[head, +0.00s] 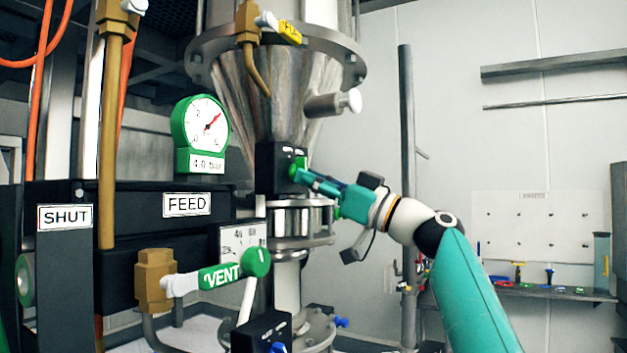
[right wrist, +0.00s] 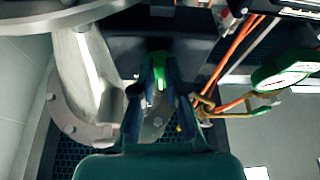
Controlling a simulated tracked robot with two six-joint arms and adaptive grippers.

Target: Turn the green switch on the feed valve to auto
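The green switch (head: 297,167) is on the front of a black box (head: 268,172) below the steel cone; I take this box to be the feed valve. My right gripper (head: 304,174) reaches it from the right. In the right wrist view the fingers (right wrist: 159,84) converge on both sides of the green switch (right wrist: 158,72), which has a bright mark, and appear closed on it. The fingers partly cover the switch, and I cannot read its setting. My left gripper is not in view.
A green pressure gauge (head: 203,127) and a FEED label (head: 187,205) are to the left. The green VENT handle (head: 222,276) is in front. A second black box (head: 262,333) with a blue knob is lower down. A steel post (head: 407,130) stands behind my right arm.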

